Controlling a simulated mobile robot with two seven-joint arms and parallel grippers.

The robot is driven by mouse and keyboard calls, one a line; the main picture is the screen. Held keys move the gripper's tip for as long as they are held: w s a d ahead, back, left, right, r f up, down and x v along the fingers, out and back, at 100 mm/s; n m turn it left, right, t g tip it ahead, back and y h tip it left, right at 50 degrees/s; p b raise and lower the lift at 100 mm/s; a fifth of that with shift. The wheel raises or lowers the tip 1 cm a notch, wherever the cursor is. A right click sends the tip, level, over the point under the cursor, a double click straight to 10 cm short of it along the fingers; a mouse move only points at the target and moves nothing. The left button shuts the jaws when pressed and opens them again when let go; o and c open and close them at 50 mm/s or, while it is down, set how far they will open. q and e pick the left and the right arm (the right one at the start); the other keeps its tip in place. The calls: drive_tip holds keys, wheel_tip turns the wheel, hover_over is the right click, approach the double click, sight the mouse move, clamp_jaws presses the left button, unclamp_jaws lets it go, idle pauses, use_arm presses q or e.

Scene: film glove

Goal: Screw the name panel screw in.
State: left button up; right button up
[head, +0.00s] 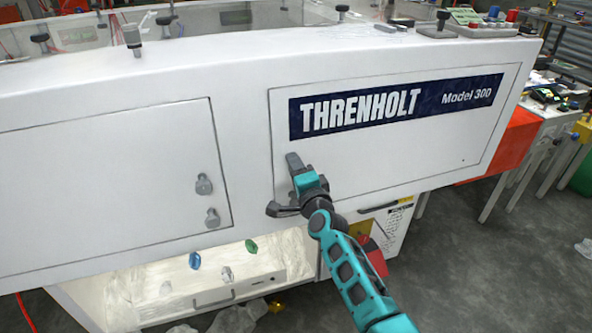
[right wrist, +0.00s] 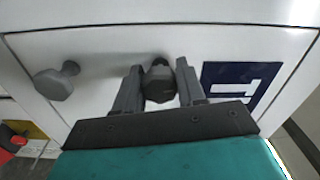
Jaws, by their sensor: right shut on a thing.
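The white name panel (head: 440,150) sits on the machine's front, with a dark blue "THRENHOLT Model 300" label (head: 395,105). The label's corner also shows in the right wrist view (right wrist: 238,82). My right gripper (head: 287,185) is at the panel's left end, below the label's left end. In the right wrist view its fingers (right wrist: 159,80) are shut on a dark grey knobbed screw (right wrist: 158,84) at the panel face. The fingers hide the screw's sides, and its depth cannot be told. A second grey knob screw (right wrist: 57,84) stands out at the left, apart from the fingers. My left gripper is not in view.
A second panel (head: 100,170) on the left carries two grey latches (head: 204,185). Knobs stand on the machine's top edge (head: 230,62). Below is a lit open bay (head: 130,290) with coloured knobs. A red-orange box (head: 515,140) stands at the right; the floor (head: 480,250) is mostly clear.

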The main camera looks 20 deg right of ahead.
drive_tip(key=shift+a+f+m, duration=0.15)
drive_tip(key=shift+m, duration=0.75)
drive_tip(key=o, duration=1.1)
drive_tip(key=shift+c, duration=0.2)
